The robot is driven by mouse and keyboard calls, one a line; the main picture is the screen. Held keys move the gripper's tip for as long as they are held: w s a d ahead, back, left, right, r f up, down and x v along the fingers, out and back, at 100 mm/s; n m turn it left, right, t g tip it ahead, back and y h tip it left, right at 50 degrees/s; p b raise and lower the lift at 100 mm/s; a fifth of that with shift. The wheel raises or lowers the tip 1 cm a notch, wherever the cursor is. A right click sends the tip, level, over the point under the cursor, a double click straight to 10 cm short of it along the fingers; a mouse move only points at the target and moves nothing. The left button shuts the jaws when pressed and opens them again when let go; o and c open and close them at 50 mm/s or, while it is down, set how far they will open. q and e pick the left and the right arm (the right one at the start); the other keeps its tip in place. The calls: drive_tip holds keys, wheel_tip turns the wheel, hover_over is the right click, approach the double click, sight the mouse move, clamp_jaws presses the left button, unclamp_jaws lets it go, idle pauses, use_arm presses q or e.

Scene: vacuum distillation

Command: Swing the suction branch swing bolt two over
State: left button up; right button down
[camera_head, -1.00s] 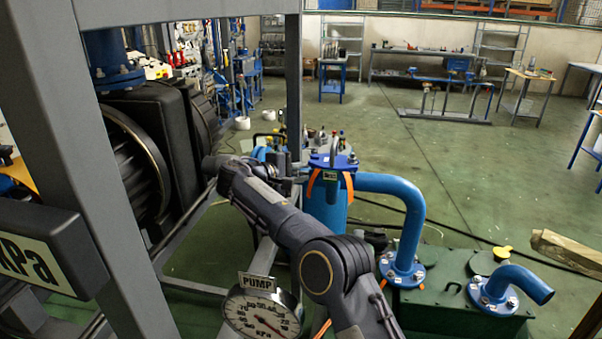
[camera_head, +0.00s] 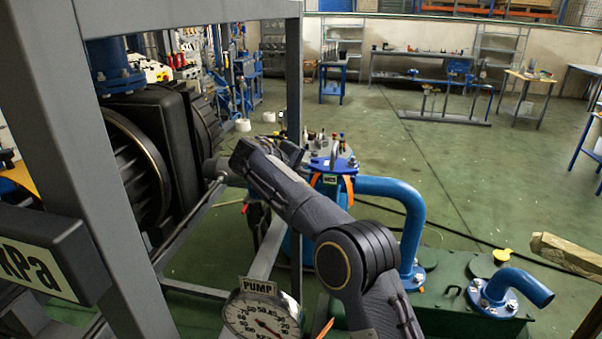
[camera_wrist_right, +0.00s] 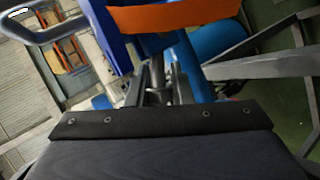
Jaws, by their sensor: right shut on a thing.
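The blue lidded vessel (camera_head: 333,166) stands right of the frame post, with a grey loop handle (camera_head: 334,148) on its lid and orange straps (camera_head: 349,189). My right gripper (camera_head: 291,153) is at the left side of its lid, largely hidden behind my arm in the head view. In the wrist view my right gripper (camera_wrist_right: 160,90) is shut on a slim grey bolt (camera_wrist_right: 157,68) beside the blue rim (camera_wrist_right: 112,42), below an orange strap (camera_wrist_right: 180,17). The bolt's lower end and exact tilt are hidden. My left gripper is not in view.
A grey frame post (camera_head: 294,80) stands close left of the vessel. A blue bent pipe (camera_head: 405,200) leaves its right side. The pump gauge (camera_head: 262,314) is below, the dark pump (camera_head: 135,160) at left. Open green floor (camera_head: 480,170) lies to the right.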

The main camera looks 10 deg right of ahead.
drive_tip(key=shift+r+m+y, duration=0.15)
drive_tip(key=shift+m+y, duration=0.15)
drive_tip(key=shift+y, duration=0.1)
drive_tip(key=shift+d, duration=0.1)
drive_tip(key=c, duration=1.5)
unclamp_jaws()
drive_tip(key=shift+r, duration=0.1)
drive_tip(key=shift+c, duration=0.2)
